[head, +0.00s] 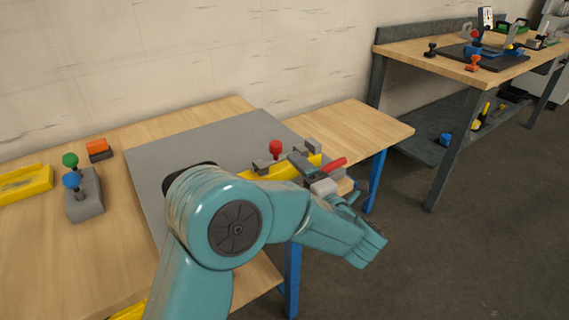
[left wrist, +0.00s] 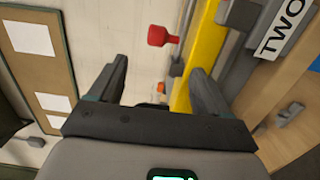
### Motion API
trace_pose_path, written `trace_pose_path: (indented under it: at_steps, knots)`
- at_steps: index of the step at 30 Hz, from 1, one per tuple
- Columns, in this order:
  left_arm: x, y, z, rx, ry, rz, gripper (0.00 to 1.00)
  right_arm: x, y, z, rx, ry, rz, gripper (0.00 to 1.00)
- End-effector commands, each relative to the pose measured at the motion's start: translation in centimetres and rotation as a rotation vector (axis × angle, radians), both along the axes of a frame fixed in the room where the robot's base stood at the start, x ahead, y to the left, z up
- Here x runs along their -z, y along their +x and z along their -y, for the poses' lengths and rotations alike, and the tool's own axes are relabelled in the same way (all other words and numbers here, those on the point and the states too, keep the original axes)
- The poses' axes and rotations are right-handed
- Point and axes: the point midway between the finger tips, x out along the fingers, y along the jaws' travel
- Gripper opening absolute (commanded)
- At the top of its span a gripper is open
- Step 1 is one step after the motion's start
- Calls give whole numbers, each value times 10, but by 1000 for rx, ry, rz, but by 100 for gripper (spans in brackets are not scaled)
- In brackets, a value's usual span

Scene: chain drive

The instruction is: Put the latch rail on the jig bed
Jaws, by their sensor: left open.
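A yellow bar (head: 258,174), seemingly the latch rail, lies along the right part of the grey plate (head: 146,170), seemingly the jig bed. My left arm hides part of both. The bar also shows in the left wrist view (left wrist: 207,45), running away from the camera. My left gripper (left wrist: 158,78) is open, with nothing visible held between its fingers. Its right finger overlaps the bar in that view; whether they touch I cannot tell. In the head view the fingers are hard to make out. My right gripper is not in view.
A red knob (head: 275,147), grey blocks (head: 313,146) and a red handle (head: 334,163) stand near the bar. A control box (head: 84,200), an orange block (head: 98,146) and a yellow tray (head: 25,183) sit left. Another bench (head: 405,50) stands at the back right.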

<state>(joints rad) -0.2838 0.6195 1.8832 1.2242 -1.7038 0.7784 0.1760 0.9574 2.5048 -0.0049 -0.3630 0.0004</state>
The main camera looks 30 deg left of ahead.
Motion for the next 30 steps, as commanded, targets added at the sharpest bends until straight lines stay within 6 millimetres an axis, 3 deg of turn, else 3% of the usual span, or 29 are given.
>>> trace_pose_path:
  at_steps: [3,8,30]
  knots:
    - [0,-9,20,4,0,1,78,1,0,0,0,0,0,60]
    - [0,-16,32,1,1,0,78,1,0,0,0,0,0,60]
    - [0,-17,35,0,0,0,78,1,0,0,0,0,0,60]
